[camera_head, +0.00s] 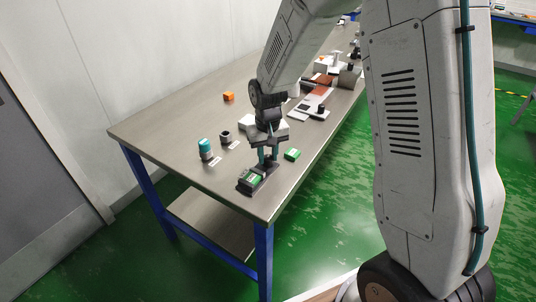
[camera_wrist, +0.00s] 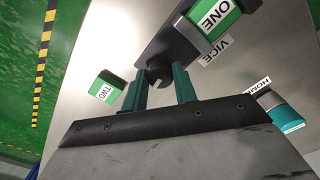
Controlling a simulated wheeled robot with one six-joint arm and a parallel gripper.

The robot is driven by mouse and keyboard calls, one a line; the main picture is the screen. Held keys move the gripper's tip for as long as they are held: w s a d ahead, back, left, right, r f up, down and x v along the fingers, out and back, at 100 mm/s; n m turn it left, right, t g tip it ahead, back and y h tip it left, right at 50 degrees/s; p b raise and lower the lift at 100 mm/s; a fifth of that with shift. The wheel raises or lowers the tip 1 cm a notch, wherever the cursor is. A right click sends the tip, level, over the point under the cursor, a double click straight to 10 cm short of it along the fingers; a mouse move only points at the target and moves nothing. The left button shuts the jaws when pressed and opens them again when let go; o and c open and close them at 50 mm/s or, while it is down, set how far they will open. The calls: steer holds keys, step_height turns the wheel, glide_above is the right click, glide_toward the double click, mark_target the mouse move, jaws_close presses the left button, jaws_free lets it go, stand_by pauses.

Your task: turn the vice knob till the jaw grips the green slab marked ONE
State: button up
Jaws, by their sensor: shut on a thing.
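The dark vice (camera_head: 244,187) stands near the front edge of the metal table, and its body also shows in the wrist view (camera_wrist: 168,38). The green slab marked ONE (camera_wrist: 212,17) sits at the vice; it shows in the head view too (camera_head: 253,177). I cannot tell whether the jaw touches it. The round dark vice knob (camera_wrist: 158,74) is between the two teal fingers of my gripper (camera_wrist: 160,84). My gripper (camera_head: 267,160) is shut on the knob, pointing down from above the table in the head view.
A green slab marked TWO (camera_wrist: 107,92) lies apart on the table (camera_head: 160,130). A teal-topped cylinder (camera_head: 206,147) and a black cup (camera_head: 225,136) stand left of my gripper. An orange block (camera_head: 228,96) is farther back. Other fixtures (camera_head: 312,108) stand behind my gripper.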

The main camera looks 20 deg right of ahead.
mark_target(268, 157)
steer(key=shift+w+r+m, duration=0.1)
steer(key=shift+w+m, duration=0.05)
steer(key=shift+m, duration=0.55)
steer(key=o, duration=0.7)
step_height(268, 157, up, 8)
steer(key=shift+d+f, duration=0.1)
stand_by(0.5)
